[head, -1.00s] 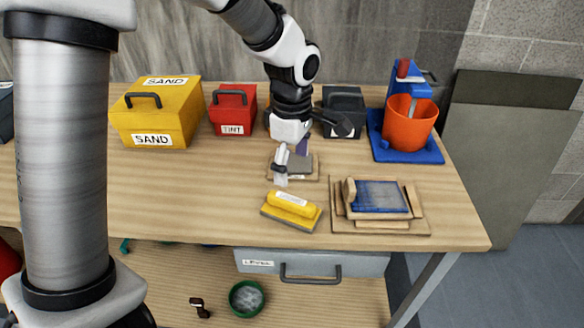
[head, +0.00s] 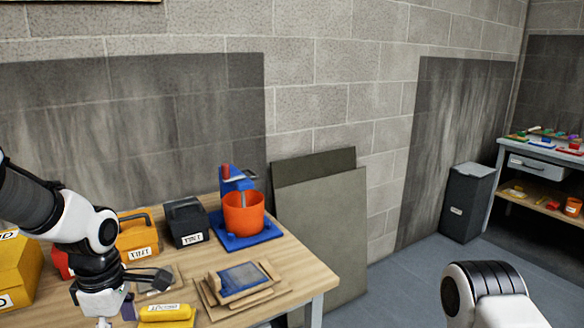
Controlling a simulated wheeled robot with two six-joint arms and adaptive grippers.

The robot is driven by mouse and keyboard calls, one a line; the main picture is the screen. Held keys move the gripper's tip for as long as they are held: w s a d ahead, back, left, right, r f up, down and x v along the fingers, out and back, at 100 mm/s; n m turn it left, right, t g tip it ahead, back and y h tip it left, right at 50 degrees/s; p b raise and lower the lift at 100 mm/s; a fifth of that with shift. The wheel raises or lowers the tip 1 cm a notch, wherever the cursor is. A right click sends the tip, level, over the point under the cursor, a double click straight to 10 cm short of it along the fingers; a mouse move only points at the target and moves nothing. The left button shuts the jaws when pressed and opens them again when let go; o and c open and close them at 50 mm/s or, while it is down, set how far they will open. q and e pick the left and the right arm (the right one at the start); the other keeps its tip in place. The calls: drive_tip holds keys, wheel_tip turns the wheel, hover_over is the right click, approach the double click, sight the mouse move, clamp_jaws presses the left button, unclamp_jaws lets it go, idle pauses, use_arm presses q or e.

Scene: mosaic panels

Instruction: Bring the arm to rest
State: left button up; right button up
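My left arm comes in from the left, and its gripper (head: 117,287) hangs low over the left part of the workbench (head: 296,270). One dark finger sticks out to the right and the fingers look spread apart. A purple item (head: 129,307) shows just beside and below the gripper; I see no firm hold on it. A yellow-handled float (head: 166,313) lies close by at the bottom edge. A white and grey link of my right arm (head: 490,285) shows at the lower right; its gripper is outside the picture.
An orange bucket (head: 243,212) stands on a blue base. A black box (head: 187,222), an orange box (head: 139,237) and a yellow box (head: 14,275) line the back. A framed blue panel (head: 243,277) lies near the right edge. A grey bin (head: 467,203) stands beyond open floor.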

use_arm(q)
drive_tip(key=s+d+f+m+g, duration=0.2)
drive_tip(key=s+f+m, duration=0.4)
drive_tip(key=s+f, duration=0.9)
drive_tip(key=s+d+f+m+g, duration=0.2)
drive_tip(key=s+f+m, duration=0.3)
drive_tip(key=s+f, duration=1.05)
drive_tip(key=w+f+m+t, duration=0.3)
drive_tip(key=w+m+t, duration=0.1)
drive_tip(key=w+m, duration=0.4)
drive_tip(key=shift+w+f, duration=0.35)
drive_tip(key=shift+w, duration=0.8)
